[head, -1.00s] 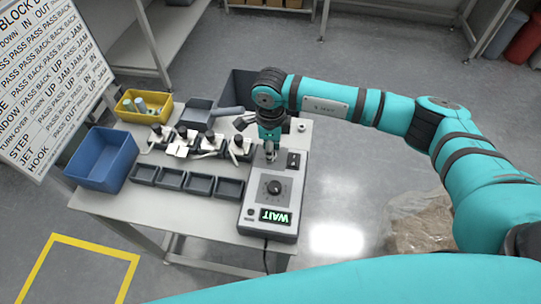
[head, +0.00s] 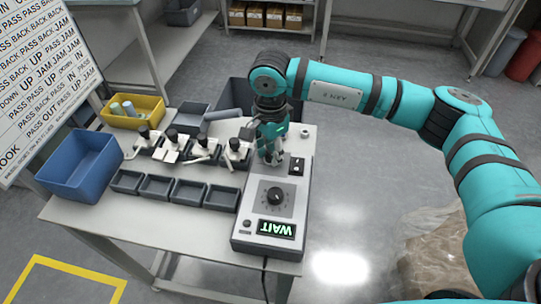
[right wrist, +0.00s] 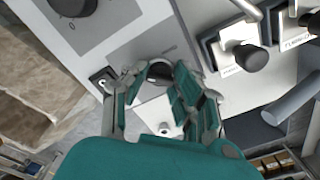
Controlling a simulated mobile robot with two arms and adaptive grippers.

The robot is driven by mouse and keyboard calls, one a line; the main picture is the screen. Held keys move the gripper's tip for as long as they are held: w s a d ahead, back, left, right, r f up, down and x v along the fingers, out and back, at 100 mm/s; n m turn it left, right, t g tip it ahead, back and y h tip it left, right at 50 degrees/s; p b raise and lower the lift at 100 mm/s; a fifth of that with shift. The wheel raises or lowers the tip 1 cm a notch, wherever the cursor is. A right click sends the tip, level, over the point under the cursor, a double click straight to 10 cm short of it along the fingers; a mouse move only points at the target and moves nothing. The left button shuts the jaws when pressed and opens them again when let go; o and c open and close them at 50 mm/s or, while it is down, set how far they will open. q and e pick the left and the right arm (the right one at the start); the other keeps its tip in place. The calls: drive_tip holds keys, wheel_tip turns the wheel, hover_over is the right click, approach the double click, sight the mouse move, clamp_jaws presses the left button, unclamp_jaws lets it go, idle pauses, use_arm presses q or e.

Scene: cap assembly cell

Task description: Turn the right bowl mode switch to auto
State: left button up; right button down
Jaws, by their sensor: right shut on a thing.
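The grey control box (head: 248,222) lies on the table's right end, with a large black dial (head: 275,197) and a lit WAIT display. My right gripper (head: 273,160) points down at the far end of the box, left of a small black rocker switch (head: 297,167). In the right wrist view its fingers (right wrist: 160,82) are closed around a small dark knob (right wrist: 158,71) on the box face. The fingers hide part of the knob, and I cannot read its setting. The rocker switch also shows there (right wrist: 103,79). My left gripper is out of view.
Left of the box stand several toggle-clamp fixtures (head: 236,151) and a row of dark trays (head: 222,197). A blue bin (head: 72,172) and a yellow bin (head: 150,112) stand farther left. A grey cylinder (head: 222,113) lies behind the fixtures.

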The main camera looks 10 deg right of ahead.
sight(271, 153)
idle(0.3)
drive_tip(key=c, duration=1)
unclamp_jaws()
drive_tip(key=shift+r, duration=0.25)
wheel_tip(271, 153, up, 12)
drive_tip(key=shift+f, duration=0.2)
